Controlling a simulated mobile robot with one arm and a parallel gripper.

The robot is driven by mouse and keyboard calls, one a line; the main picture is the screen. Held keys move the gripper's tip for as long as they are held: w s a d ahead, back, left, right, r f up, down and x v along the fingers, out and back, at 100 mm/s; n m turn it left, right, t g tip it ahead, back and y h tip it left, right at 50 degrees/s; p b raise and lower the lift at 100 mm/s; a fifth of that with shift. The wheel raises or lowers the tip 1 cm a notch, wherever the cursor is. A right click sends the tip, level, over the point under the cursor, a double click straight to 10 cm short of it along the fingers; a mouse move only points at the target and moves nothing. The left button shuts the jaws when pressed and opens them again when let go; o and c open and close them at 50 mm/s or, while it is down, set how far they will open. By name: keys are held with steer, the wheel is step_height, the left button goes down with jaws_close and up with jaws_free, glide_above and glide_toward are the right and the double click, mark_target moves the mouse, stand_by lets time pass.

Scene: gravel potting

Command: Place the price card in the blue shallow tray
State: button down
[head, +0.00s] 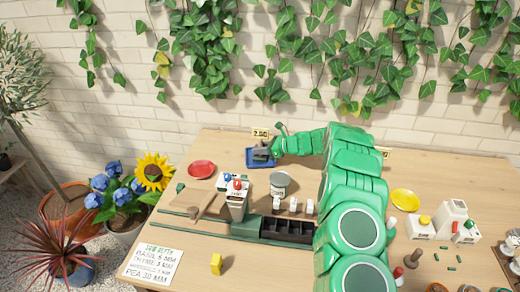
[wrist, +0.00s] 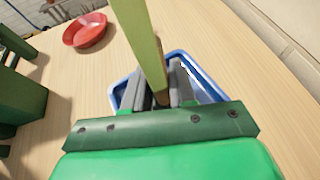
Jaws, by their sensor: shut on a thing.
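The price card (head: 261,133), a small yellow card marked with a price, stands upright above the far side of the blue shallow tray in the head view. In the wrist view the card (wrist: 140,40) is a long yellow-green strip reaching up between the grey fingers. My gripper (wrist: 163,92) is shut on its lower end. The blue shallow tray (wrist: 205,78) lies directly behind and below the fingers. In the head view the tray (head: 251,164) is partly covered by my gripper (head: 263,151). I cannot tell whether the card touches the tray floor.
A red dish (head: 201,169) lies left of the tray and a grey-white pot (head: 280,184) stands in front. A dark green sectioned holder (head: 287,230) is nearer. A yellow dish (head: 404,199) is right of my arm. Another yellow card (head: 384,152) shows behind my arm.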

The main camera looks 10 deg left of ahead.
steer(key=c, duration=0.9)
jaws_free()
steer(key=shift+d+r, duration=0.1)
steer(key=shift+r, duration=0.05)
steer(key=v, duration=1.1)
steer(key=shift+s+d, duration=0.15)
steer(key=shift+d, duration=0.2)
steer(key=shift+r, duration=0.1)
